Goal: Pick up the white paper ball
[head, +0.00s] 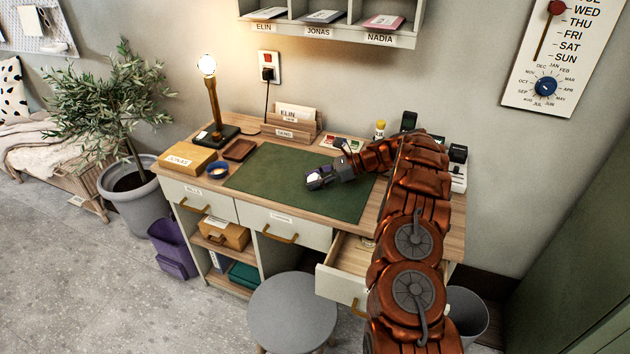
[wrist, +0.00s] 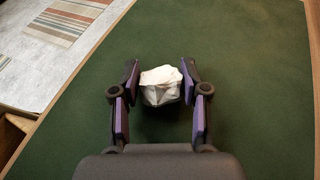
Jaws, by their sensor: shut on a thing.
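The white paper ball (wrist: 160,86) sits between the two fingers of my gripper (wrist: 160,84) in the wrist view. The fingers touch it on both sides, and my gripper is shut on it. A dark shadow lies just below the ball on the green desk mat (wrist: 255,60). I cannot tell whether it touches the mat. In the head view my gripper (head: 318,180) is over the middle of the mat (head: 262,180), with a small bit of white paper ball (head: 312,177) showing at its tip.
A lit lamp (head: 211,100), a yellow box (head: 188,159), a blue bowl (head: 218,169) and a brown tray (head: 239,149) stand left of the mat. A letter holder (head: 292,128) is behind it. An open drawer (head: 346,262) sticks out at front right, beside a grey stool (head: 292,308).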

